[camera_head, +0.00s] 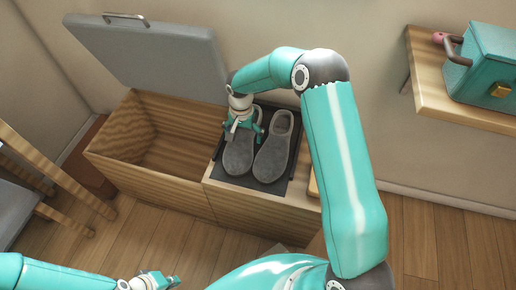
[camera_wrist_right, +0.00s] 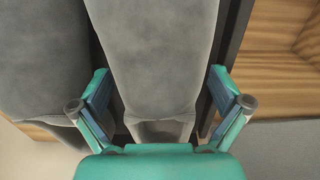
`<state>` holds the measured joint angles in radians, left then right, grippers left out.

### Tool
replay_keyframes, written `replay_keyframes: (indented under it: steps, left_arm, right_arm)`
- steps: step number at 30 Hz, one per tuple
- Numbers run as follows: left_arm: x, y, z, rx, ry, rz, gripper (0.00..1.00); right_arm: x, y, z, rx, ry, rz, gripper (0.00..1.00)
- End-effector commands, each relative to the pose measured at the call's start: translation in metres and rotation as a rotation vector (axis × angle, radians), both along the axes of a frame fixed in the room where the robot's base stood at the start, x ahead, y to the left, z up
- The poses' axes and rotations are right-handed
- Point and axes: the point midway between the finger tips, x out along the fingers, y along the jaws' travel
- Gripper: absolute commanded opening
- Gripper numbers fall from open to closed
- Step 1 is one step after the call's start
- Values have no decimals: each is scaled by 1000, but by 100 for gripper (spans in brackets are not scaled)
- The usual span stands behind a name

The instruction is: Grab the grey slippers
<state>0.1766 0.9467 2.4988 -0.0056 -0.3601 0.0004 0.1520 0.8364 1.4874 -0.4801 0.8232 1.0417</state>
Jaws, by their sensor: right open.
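Two grey slippers lie side by side on a dark mat (camera_head: 285,187) on top of the wooden bench. My right gripper (camera_head: 244,130) is open above the heel end of the left-hand slipper (camera_head: 238,157) in the head view. In the right wrist view, that slipper (camera_wrist_right: 155,55) lies between the spread fingers of my right gripper (camera_wrist_right: 158,82). The other slipper (camera_head: 273,155) is to its right in the head view; it shows at the left of the wrist view (camera_wrist_right: 45,60). My left gripper (camera_head: 165,281) is low at the bottom edge, far from the slippers; its finger opening is unclear.
The bench's left compartment (camera_head: 165,160) is open and looks empty, its grey padded lid (camera_head: 150,60) raised against the wall. A wooden shelf (camera_head: 440,100) at the right carries a teal box (camera_head: 485,65). A chair (camera_head: 25,200) stands at the left.

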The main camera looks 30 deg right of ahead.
Motion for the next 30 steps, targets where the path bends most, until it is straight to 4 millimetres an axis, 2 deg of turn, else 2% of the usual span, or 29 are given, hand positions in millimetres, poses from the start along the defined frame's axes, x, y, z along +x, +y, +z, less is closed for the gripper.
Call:
replay_keyframes:
  steps: [3,9,18,19,26,30]
  left_arm:
    - [0,0,-2,0,0,0,0]
    - [0,0,-2,0,0,0,0]
    - [0,0,-2,0,0,0,0]
    - [0,0,-2,0,0,0,0]
    - [0,0,-1,0,0,0,0]
    - [0,0,1,0,0,0,0]
  right_arm:
    - [0,0,-8,1,-1,-1,100]
    - [0,0,-8,1,-1,-1,98]
    - [0,0,-8,1,-2,-1,48]
    - [0,0,-7,1,-3,-1,45]
    - [0,0,-6,2,-4,-2,45]
    - [1,0,3,0,-5,-2,45]
